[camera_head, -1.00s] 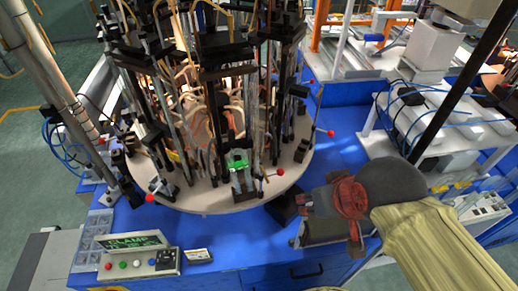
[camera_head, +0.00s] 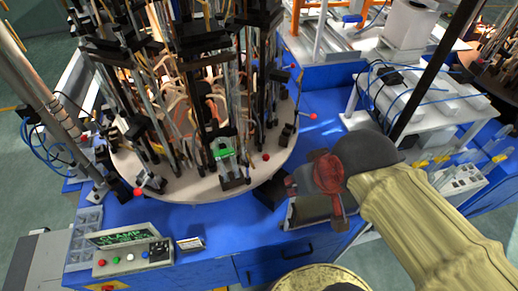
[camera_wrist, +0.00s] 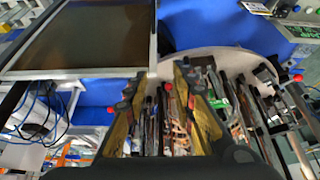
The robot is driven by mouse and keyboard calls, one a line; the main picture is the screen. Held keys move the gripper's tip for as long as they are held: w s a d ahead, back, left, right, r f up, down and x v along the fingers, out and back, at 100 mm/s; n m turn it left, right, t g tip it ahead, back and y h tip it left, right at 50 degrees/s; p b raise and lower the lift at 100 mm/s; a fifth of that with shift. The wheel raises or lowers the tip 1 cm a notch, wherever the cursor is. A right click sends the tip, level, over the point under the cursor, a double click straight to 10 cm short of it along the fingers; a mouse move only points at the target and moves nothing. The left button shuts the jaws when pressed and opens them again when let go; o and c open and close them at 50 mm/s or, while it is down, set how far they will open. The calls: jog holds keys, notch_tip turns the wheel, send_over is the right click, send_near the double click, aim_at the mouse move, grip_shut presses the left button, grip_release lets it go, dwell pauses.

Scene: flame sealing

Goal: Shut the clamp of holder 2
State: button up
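The round turntable (camera_head: 190,197) carries several upright holders with black clamps and red ball knobs. The front holder has a green part (camera_head: 223,153), with a red knob (camera_head: 266,157) to its right; another red knob (camera_head: 313,116) sticks out at the right rim. I cannot tell which is holder 2 or whether its clamp is open. My gripper (camera_wrist: 162,72) is open and empty in the wrist view, with a red knob (camera_wrist: 168,87) showing between its fingers. I cannot tell if they touch. In the head view my wrist is right of the turntable; the fingers are hard to make out.
A control box with a green display (camera_head: 125,237) stands on the blue table (camera_head: 210,218) at front left. A dark framed panel (camera_wrist: 85,35) fills the wrist view's upper left. A white rack with blue hoses (camera_head: 420,100) stands behind my arm.

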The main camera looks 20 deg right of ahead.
jog(key=shift+w+a+r+g+p, duration=0.1)
jog(key=shift+w+g+p, duration=0.3)
jog(key=shift+p, duration=0.35)
jog(key=shift+c, duration=0.6)
jog(key=w+p, duration=0.1)
jog(key=w, duration=0.1)
jog(key=w+g+p, duration=0.1)
jog(key=w+p, duration=0.1)
jog(key=w, duration=0.1)
jog(key=w+g+p, duration=0.1)
jog(key=w+p, duration=0.1)
jog(key=w, duration=0.1)
jog(key=shift+w+a+f, duration=0.1)
jog(key=shift+a+f, duration=0.15)
jog(key=shift+a, duration=0.05)
grip_shut()
jog(key=w+t+p, duration=0.1)
jog(key=w+p, duration=0.1)
jog(key=w, duration=1.2)
jog(key=shift+w+a+f+m+t, duration=0.2)
jog(key=shift+a+f+m+t, duration=0.1)
jog(key=shift+a+f, duration=0.05)
